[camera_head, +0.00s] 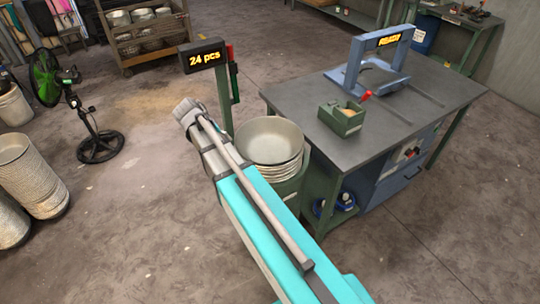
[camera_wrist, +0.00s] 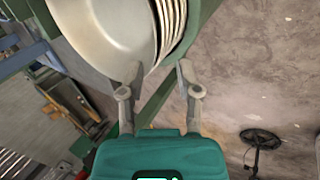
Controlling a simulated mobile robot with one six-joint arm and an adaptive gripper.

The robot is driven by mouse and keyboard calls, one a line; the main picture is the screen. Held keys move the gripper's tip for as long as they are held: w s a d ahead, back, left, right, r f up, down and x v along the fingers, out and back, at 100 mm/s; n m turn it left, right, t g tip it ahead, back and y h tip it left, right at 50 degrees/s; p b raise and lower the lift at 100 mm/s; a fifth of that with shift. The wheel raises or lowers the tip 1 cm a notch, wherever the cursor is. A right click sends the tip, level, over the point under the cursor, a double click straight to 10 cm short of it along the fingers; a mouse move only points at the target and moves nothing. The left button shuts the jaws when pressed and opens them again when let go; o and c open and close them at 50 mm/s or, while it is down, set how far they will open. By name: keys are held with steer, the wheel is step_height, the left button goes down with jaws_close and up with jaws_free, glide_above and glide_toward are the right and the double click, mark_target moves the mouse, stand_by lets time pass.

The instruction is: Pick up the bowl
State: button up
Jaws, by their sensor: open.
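A stack of grey metal bowls stands in a green holder (camera_head: 290,187) left of the grey table in the head view. The top bowl (camera_head: 268,138) faces up, with several rims (camera_head: 277,172) below it. In the wrist view the top bowl (camera_wrist: 105,30) and stacked rims (camera_wrist: 172,25) fill the upper left. My gripper (camera_wrist: 160,73) is open, its two fingers apart on either side of the stack's near edge. Nothing is clearly held. I cannot tell whether a finger touches a rim. In the head view my arm passes left of the stack, and the fingers cannot be made out.
The table (camera_head: 430,95) holds a blue machine (camera_head: 372,65) and a green box (camera_head: 342,118). Open floor lies between.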

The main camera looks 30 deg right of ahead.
steer(key=shift+w+d, duration=0.2)
steer(key=shift+w, duration=0.45)
steer(key=shift+d+f, duration=0.1)
steer(key=shift+f, duration=0.1)
steer(key=b, duration=0.5)
glide_toward(244, 153)
step_height(244, 153, down, 2)
steer(key=shift+b+x, duration=1.2)
steer(key=shift+x, duration=0.4)
steer(key=shift+d, duration=0.25)
steer(key=shift+b+x, duration=2.15)
steer(key=shift+x, duration=0.3)
steer(key=shift+d+r, duration=0.1)
steer(key=shift+d, duration=0.15)
